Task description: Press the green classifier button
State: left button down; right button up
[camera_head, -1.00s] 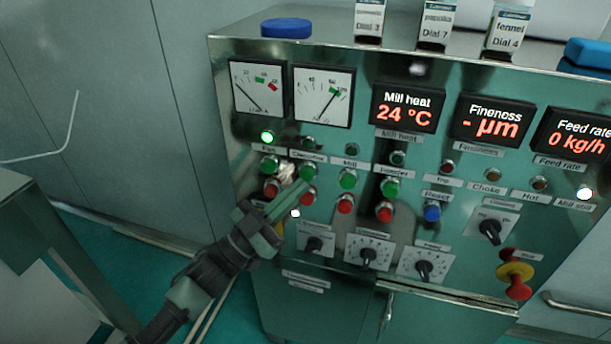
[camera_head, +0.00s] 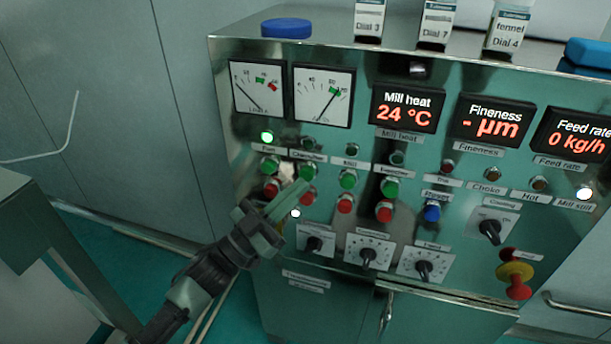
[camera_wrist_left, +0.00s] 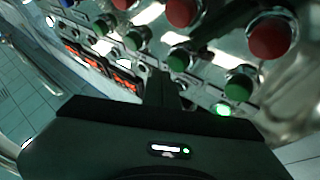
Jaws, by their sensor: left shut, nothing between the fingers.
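The green classifier button (camera_head: 308,171) is on the steel panel, second from left in the row of green buttons, under the "Classifier" label. It also shows in the left wrist view (camera_wrist_left: 179,60). The classifier lamp (camera_head: 308,142) above it looks dark. My left gripper (camera_head: 303,186) is shut and empty, its fingertips just below the green classifier button in the head view, overlapping the red classifier button (camera_head: 310,197). Whether the tips touch anything, I cannot tell. In the left wrist view the fingers (camera_wrist_left: 158,75) point up beside the green button. My right gripper is out of view.
The green fan button (camera_head: 269,165) with its lit lamp (camera_head: 267,137) is to the left, and the green mill button (camera_head: 348,178) to the right. Dials (camera_head: 368,257) sit below. A red emergency stop (camera_head: 518,289) on yellow is at lower right.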

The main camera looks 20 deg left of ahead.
pick_arm(q)
jog(key=shift+w, duration=0.1)
jog(key=shift+w, duration=0.3)
jog(key=shift+w, duration=0.5)
dwell(0.7)
jog(key=shift+s, duration=0.95)
jog(key=shift+p, duration=0.3)
jog(key=s+p, duration=0.2)
jog(key=s, duration=0.3)
jog(key=shift+a, duration=0.1)
